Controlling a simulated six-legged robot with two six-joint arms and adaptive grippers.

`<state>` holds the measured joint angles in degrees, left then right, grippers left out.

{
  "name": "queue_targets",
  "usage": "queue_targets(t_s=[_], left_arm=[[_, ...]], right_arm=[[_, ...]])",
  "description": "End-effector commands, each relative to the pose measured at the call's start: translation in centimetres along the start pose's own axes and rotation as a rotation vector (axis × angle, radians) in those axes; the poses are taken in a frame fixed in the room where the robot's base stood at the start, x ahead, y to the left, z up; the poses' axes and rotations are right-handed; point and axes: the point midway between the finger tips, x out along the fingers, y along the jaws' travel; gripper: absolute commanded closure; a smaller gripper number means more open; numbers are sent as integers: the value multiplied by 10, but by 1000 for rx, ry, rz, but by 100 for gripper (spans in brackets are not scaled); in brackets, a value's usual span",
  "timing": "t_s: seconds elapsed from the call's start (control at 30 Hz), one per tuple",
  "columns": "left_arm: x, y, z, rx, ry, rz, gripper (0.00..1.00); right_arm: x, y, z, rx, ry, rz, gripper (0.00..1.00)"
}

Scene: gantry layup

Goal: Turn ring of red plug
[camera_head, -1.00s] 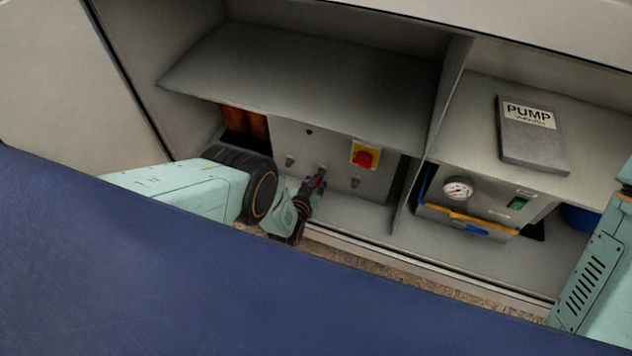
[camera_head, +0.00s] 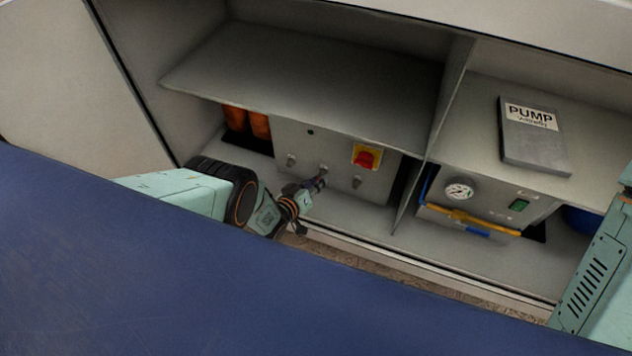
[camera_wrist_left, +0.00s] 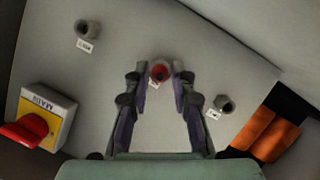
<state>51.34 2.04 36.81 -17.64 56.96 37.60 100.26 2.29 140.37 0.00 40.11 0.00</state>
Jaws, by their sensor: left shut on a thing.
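The red plug (camera_wrist_left: 160,72) sits in the middle of a grey panel in the left wrist view, its round end facing the camera. My left gripper (camera_wrist_left: 159,77) has one finger on each side of the plug, and its fingertips are shut on the plug's ring. In the head view the left gripper (camera_head: 317,183) reaches the middle socket of the panel (camera_head: 340,185). The plug is mostly hidden there by the fingers. My right gripper is out of view.
A yellow switch plate with a red knob (camera_head: 366,157) is right of the gripper. Grey sockets (camera_head: 291,161) (camera_head: 356,182) flank it. Orange cylinders (camera_head: 260,125) stand left. A shelf (camera_head: 310,85) overhangs the panel. A gauge (camera_head: 459,191) is in the right bay.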

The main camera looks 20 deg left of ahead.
Motion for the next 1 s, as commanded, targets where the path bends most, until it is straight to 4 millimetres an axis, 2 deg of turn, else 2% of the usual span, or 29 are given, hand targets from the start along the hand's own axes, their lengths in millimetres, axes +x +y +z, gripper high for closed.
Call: queue_targets(t_s=[0.57,0.6,0.83,1.0], left_arm=[[0,-1,0,-32,0,12,100],[0,-1,0,-32,0,12,73],[0,0,0,-32,0,12,53],[0,0,0,-31,0,12,52]], right_arm=[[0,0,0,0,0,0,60],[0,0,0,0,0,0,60],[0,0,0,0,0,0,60],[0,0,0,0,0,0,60]])
